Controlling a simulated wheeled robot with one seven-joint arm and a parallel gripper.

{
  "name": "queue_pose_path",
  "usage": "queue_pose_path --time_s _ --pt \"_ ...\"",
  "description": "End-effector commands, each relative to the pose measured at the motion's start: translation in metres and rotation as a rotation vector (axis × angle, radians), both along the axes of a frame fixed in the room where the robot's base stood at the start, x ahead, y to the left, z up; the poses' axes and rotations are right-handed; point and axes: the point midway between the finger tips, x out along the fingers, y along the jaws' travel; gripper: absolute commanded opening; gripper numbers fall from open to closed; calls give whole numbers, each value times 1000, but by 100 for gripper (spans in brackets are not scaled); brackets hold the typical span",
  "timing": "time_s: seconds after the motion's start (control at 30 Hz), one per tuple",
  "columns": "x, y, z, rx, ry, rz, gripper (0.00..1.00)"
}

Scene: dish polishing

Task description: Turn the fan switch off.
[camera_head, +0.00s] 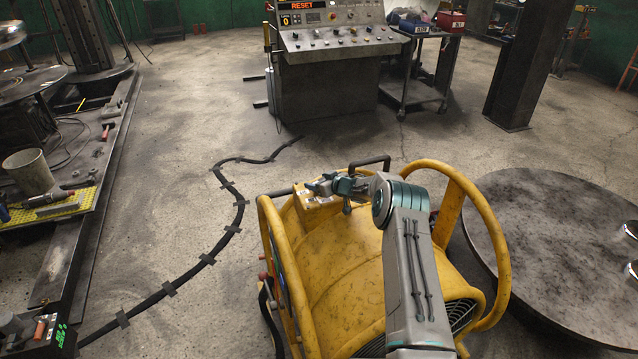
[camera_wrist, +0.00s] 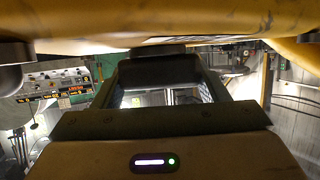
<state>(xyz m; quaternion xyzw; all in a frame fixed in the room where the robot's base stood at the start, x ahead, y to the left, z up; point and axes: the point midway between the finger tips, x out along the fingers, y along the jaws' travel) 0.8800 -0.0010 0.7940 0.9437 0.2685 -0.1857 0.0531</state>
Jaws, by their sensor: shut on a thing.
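The large yellow drum fan (camera_head: 345,265) stands on the floor at the lower middle, inside a yellow tube frame. A small yellow switch box (camera_head: 312,208) sits on its top left edge. My gripper (camera_head: 328,187) reaches over the fan to this box and is shut at it. The fan switch between the fingers is hidden in the head view. In the wrist view my gripper (camera_wrist: 158,70) shows dark finger parts close below a yellow surface of the fan (camera_wrist: 150,22). The switch's position cannot be made out.
A control console (camera_head: 335,60) with a lit RESET display stands behind. A cart (camera_head: 425,80) is beside it. A round dark metal plate (camera_head: 560,250) lies right of the fan. A black cable (camera_head: 205,262) crosses the floor at left. A workbench (camera_head: 75,215) is at far left.

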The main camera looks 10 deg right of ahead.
Motion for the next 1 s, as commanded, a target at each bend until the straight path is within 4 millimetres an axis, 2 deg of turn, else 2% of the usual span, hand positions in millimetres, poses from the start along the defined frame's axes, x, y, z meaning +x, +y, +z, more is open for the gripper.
queue_pose_path --time_s 0.4,1.0 --pt "3 0 -1 1 -10 -168 45" --pt "3 0 0 -4 -10 -323 44"
